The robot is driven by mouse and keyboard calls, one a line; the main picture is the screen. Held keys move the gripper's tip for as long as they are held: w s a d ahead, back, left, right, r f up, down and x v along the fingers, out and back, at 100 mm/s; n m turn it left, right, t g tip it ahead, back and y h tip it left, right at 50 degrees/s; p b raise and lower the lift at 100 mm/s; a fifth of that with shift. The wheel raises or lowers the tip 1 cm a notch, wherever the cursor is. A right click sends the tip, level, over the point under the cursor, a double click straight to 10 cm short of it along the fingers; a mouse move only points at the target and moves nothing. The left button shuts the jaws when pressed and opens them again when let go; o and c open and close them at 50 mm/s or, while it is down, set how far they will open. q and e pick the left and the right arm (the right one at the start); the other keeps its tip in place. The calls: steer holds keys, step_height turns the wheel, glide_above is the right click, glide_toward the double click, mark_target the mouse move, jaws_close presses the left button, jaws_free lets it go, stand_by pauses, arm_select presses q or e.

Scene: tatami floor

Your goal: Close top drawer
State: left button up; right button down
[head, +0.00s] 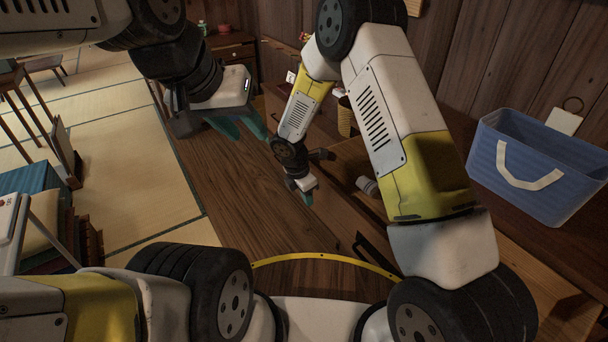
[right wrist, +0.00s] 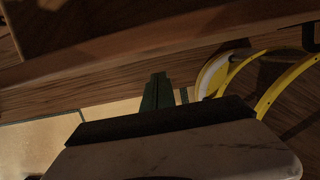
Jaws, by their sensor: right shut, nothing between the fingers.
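A wooden cabinet (head: 545,262) stands on the right in the head view. Its front, with a dark handle (head: 373,252), is partly hidden behind my right arm, and I cannot tell how far the top drawer stands out. My right gripper (head: 306,192) points down beside the cabinet front, shut and empty. In the right wrist view its green fingers (right wrist: 157,92) are together below a long wooden edge (right wrist: 150,50); I cannot tell whether they touch it. My left gripper (head: 243,128) is over the floor at upper centre, its teal fingers apart and empty.
A blue basket (head: 545,165) with a white handle stands on the cabinet top. A small light cup-like object (head: 367,185) lies near my right gripper. Another wooden cabinet (head: 232,50) stands at the back. Tatami floor (head: 130,150) is open on the left.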

steer(key=shift+w+d, duration=0.6)
steer(key=shift+d, duration=0.25)
steer(key=shift+d, duration=0.1)
steer(key=w+d, duration=0.4)
steer(key=d, duration=0.2)
steer(key=w+d, duration=0.5)
steer(key=d, duration=0.1)
steer(key=w+d, duration=0.5)
steer(key=d, duration=0.1)
